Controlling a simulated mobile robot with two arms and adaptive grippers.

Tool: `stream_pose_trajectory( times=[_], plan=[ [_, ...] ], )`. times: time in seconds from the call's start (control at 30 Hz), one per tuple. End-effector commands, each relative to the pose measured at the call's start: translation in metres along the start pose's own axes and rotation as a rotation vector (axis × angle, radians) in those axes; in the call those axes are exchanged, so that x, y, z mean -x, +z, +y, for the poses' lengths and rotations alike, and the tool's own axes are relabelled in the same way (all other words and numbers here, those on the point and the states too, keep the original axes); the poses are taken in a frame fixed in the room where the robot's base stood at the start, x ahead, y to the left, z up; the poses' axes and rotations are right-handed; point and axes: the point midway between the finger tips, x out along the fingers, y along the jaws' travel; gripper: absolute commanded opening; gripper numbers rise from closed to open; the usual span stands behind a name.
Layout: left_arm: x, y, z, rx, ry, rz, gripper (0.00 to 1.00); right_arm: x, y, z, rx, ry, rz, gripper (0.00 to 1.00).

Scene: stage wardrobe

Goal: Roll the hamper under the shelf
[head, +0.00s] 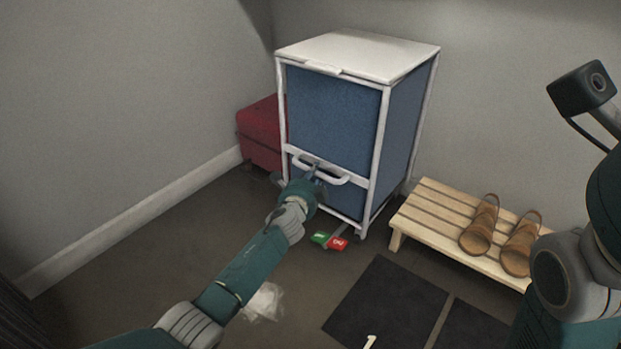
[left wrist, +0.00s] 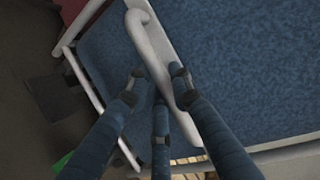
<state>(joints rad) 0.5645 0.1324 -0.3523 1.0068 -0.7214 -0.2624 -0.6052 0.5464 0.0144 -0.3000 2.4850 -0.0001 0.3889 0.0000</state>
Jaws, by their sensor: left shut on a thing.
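The hamper (head: 333,115) is a tall blue box in a white frame with a white lid. It stands upright near the back wall. A white bar handle (head: 336,181) sits on its front. My left gripper (head: 314,178) is shut on this handle; in the left wrist view its fingers close around the handle (left wrist: 150,45) in front of the blue panel. At the hamper's foot are a green pedal (head: 320,238) and a red pedal (head: 338,243), their markings too small to read. No shelf overhead can be made out. My right arm shows at right, its fingers out of view.
A red box (head: 262,135) stands left of the hamper. A low slatted wooden rack (head: 435,206) with brown sandals (head: 480,228) stands to the right. Dark mats (head: 385,305), one marked 1, lie in front. A pale patch (head: 265,303) is on the floor. Floor at left is clear.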

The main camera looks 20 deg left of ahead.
Motion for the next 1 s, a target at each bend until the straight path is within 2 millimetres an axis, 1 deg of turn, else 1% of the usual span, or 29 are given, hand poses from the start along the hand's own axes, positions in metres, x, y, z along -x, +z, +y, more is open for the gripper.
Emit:
stream_pose_trajectory(
  times=[0.03,0.33,0.37,0.4,0.43,0.47,0.8,0.93,1.0],
  plan=[
    [-0.002,0.000,-0.003,-0.002,-0.004,-0.001,0.00,0.000,-0.001,0.000,0.000,0.000,0.001,0.40],
    [-0.002,0.001,-0.006,-0.001,-0.007,-0.002,0.00,0.000,0.000,0.000,0.000,0.000,0.000,0.40],
    [-0.003,0.001,-0.006,-0.001,-0.007,-0.002,0.25,0.000,0.000,0.000,0.000,0.000,0.001,0.40],
    [-0.003,0.001,-0.007,-0.001,-0.008,-0.002,0.33,0.000,-0.001,0.000,-0.001,0.000,0.001,0.40],
    [-0.003,0.001,-0.007,-0.001,-0.008,-0.002,0.39,0.000,-0.001,0.000,-0.001,0.000,0.001,0.40],
    [-0.002,0.001,-0.006,-0.001,-0.008,-0.002,0.40,0.000,0.000,0.000,-0.001,0.000,0.001,0.40],
    [0.000,0.001,-0.003,-0.001,-0.004,-0.003,0.40,0.000,0.000,0.000,0.001,-0.001,-0.001,0.40],
    [0.010,0.002,-0.003,-0.001,-0.006,-0.004,0.40,0.000,0.000,0.000,0.001,-0.001,-0.001,0.40],
    [0.019,0.002,-0.002,-0.001,-0.005,-0.004,0.40,0.000,0.000,0.000,0.000,-0.001,-0.001,0.40]
  ],
)
